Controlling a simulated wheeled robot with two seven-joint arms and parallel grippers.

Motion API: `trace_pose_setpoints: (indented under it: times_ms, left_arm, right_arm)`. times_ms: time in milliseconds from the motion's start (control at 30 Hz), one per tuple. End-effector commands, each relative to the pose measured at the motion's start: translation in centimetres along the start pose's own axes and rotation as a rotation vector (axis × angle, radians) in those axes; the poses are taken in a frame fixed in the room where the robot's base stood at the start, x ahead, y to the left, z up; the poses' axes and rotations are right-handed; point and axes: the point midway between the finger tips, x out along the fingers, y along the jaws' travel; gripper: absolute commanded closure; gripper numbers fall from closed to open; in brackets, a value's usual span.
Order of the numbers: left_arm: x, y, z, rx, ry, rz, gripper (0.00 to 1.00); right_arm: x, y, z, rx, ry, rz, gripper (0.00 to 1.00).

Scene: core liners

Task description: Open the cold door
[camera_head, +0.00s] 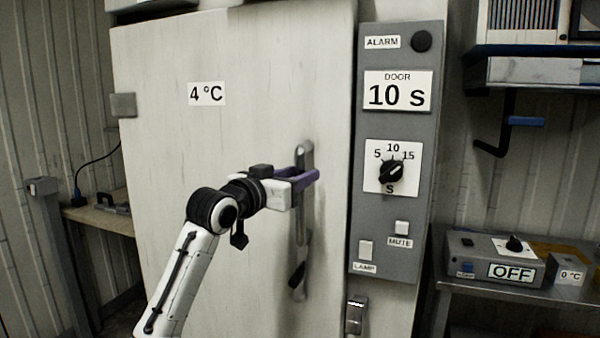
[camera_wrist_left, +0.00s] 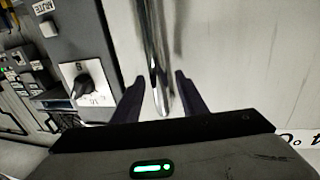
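The cold door (camera_head: 240,140) is a large pale panel with a "4 °C" label and appears shut in the head view. Its vertical metal handle (camera_head: 300,240) is near the door's right edge. My left gripper (camera_head: 307,176) is at the upper part of the handle. In the left wrist view, the handle (camera_wrist_left: 152,45) runs between the two dark fingers of the left gripper (camera_wrist_left: 158,92). The fingers are apart, with a visible gap beside the bar, so the gripper looks open around it. My right gripper is not in view.
A grey control panel (camera_head: 370,235) right of the door has a "DOOR 10 S" display (camera_head: 398,92), a dial (camera_head: 391,171) and switches. A metal latch piece (camera_head: 356,315) is below it. A shelf with an "OFF" box (camera_head: 495,262) stands right; a wooden bench (camera_head: 95,215) stands left.

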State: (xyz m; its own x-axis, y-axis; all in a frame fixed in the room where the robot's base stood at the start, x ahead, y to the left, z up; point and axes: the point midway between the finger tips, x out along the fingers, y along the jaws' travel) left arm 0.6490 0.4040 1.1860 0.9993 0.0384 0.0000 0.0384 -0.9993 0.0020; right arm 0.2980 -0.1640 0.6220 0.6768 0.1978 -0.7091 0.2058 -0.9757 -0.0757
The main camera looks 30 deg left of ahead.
Motion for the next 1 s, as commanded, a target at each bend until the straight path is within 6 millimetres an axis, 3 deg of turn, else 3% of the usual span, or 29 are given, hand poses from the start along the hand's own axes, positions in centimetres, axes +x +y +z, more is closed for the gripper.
trace_pose_setpoints:
  times_ms: [400, 633, 1000]
  left_arm:
    - [1.04, 0.03, 0.04, 0.001, 0.0, 0.0, 0.61]
    - [1.02, 0.04, 0.05, 0.001, 0.0, 0.0, 1.0]
    - [0.21, 0.54, 0.03, 0.0, 0.002, 0.026, 1.0]
  right_arm:
    - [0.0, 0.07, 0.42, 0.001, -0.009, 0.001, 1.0]
    - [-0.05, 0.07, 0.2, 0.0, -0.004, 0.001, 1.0]
    - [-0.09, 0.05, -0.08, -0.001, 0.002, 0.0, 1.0]
